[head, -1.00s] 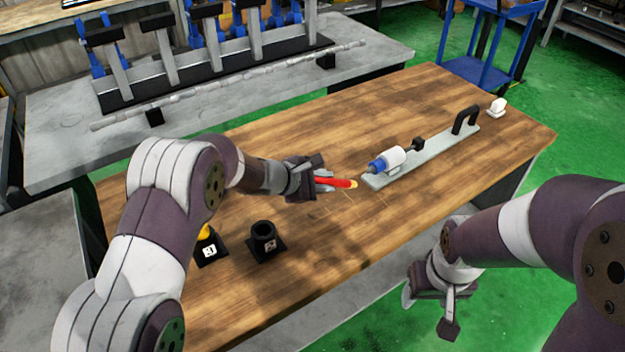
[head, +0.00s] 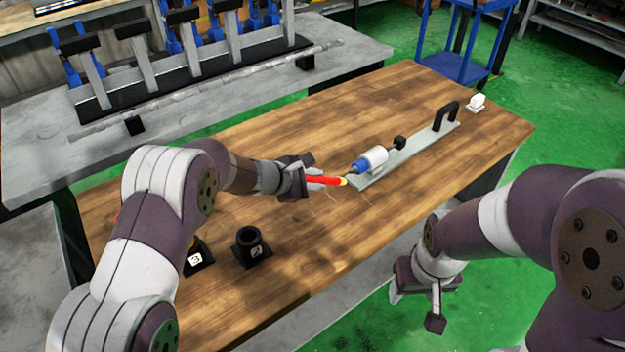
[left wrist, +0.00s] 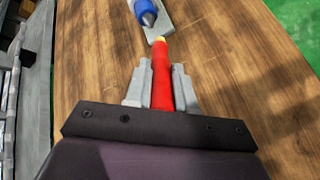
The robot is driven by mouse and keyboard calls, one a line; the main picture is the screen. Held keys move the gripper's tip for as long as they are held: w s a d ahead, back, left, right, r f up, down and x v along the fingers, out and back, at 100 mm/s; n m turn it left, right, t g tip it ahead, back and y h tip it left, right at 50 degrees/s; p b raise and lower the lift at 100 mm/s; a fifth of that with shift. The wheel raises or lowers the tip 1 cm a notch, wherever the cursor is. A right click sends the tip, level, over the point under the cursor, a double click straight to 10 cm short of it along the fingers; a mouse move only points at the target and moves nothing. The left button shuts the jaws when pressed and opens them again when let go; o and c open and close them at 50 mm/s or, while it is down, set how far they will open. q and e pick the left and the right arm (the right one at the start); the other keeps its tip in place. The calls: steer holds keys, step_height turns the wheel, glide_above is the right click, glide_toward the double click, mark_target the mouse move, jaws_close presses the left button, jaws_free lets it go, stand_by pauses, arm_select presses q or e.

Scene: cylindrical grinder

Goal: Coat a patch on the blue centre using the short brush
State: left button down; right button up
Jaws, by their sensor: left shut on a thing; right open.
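A red brush (head: 325,181) with a pale yellow tip is held in my left gripper (head: 312,181), which is shut on it. In the left wrist view the brush (left wrist: 162,75) points away between the fingers (left wrist: 160,88). The blue centre (head: 360,166) sits at the near end of a white cylinder (head: 374,156) on a long grey plate (head: 412,145). It also shows in the left wrist view as a blue cone-tipped part (left wrist: 145,12). The brush tip is close to the plate's near end and the blue centre; I cannot tell whether it touches. My right gripper (head: 420,292) is open and empty, off the table's front edge.
Two black holders stand on the wooden table (head: 300,245): an open one (head: 252,247) and one beside it (head: 197,258), partly hidden by my left arm. A black handle (head: 446,115) rises from the plate's far end. A small white object (head: 476,103) sits beyond it.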

arm_select(q)
steer(key=shift+w+d, duration=0.8)
steer(key=shift+d, duration=0.2)
stand_by(0.3)
step_height(320, 180, up, 4)
steer(key=shift+r+p, duration=0.15)
steer(key=shift+p, duration=1.1)
steer(key=shift+f+b, duration=0.2)
steer(key=shift+b, duration=0.25)
step_height(320, 180, down, 4)
steer(key=b, duration=0.4)
steer(key=shift+b, duration=0.3)
steer(key=shift+w, duration=0.1)
steer(key=shift+r, duration=0.1)
